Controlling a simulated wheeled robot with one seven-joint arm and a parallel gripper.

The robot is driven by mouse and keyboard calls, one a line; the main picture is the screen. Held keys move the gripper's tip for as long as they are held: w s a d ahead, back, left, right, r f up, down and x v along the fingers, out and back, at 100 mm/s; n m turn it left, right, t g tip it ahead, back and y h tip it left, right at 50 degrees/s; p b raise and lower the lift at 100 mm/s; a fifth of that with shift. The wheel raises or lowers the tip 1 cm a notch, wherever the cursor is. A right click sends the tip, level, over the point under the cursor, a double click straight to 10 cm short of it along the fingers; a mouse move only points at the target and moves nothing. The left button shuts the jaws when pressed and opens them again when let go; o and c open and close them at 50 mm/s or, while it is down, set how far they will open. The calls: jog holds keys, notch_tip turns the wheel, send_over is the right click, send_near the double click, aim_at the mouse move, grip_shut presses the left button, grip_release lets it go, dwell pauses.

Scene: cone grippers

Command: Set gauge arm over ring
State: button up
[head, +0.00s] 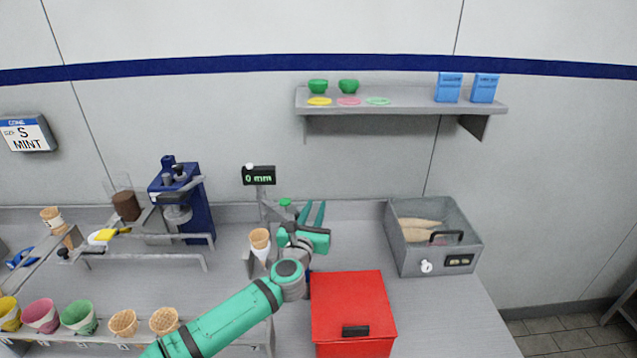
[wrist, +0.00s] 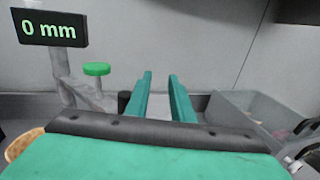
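The gauge has a black display (head: 259,175) reading "0 mm" on a grey post, and the display also shows in the wrist view (wrist: 50,27). A waffle cone (head: 260,239) in a white sleeve stands in front of the post, left of my wrist. I cannot make out the ring clearly. My gripper (head: 312,213) is open and empty, its teal fingers parted and pointing to the back wall.
A red box (head: 350,302) stands just right of my arm. A grey bin (head: 403,252) with cones is at the right. A blue press (head: 196,205) and metal rails stand to the left. Several cones fill the front-left rack. A wall shelf (head: 400,98) hangs above.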

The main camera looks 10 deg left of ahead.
jog(key=s, duration=0.8)
jog(key=shift+s, duration=0.4)
jog(key=shift+d, duration=0.1)
